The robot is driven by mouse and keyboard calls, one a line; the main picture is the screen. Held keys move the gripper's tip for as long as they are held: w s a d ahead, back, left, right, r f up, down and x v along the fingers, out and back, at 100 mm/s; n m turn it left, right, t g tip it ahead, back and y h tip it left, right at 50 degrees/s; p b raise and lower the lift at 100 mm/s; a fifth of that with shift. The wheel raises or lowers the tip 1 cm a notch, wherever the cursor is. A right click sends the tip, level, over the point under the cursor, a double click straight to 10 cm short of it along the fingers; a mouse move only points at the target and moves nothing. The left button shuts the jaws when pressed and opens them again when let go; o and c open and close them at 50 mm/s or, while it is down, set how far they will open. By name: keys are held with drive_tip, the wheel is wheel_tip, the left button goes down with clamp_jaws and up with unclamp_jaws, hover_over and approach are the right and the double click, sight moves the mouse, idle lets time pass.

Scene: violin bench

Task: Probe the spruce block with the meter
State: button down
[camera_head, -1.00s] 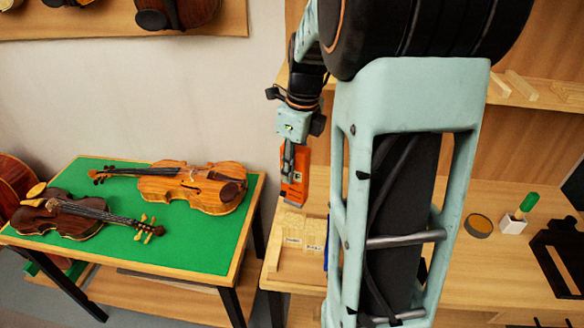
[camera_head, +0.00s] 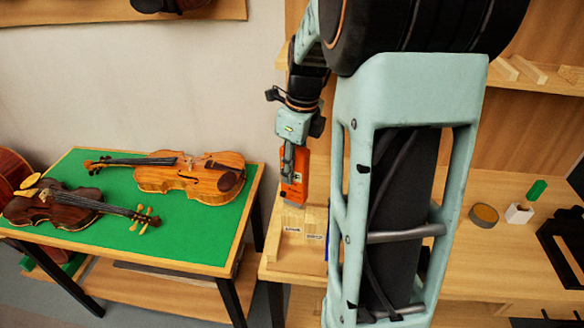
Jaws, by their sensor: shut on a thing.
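My gripper (camera_head: 288,164) is at the upper middle, pointing down, shut on an orange meter (camera_head: 295,182). The meter hangs upright over the left end of the wooden bench. Right below it, pale wood blocks (camera_head: 291,224) with small white labels stand side by side in a shallow wooden tray (camera_head: 285,267). The labels are too small to read, so I cannot tell which block is spruce. The meter's lower end is close above the blocks; whether it touches one I cannot tell. My arm hides the bench right of the tray.
A green-topped table (camera_head: 190,235) at left holds an orange-brown violin (camera_head: 190,176) and a dark violin (camera_head: 60,208).

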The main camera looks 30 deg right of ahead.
drive_tip(key=shift+f, duration=0.4)
idle(0.6)
drive_tip(key=shift+s+f, duration=0.1)
drive_tip(key=shift+f, duration=0.1)
idle(1.4)
wheel_tip(320, 180, up, 6)
drive_tip(key=p, duration=0.5)
drive_tip(key=shift+r, duration=0.15)
idle(0.6)
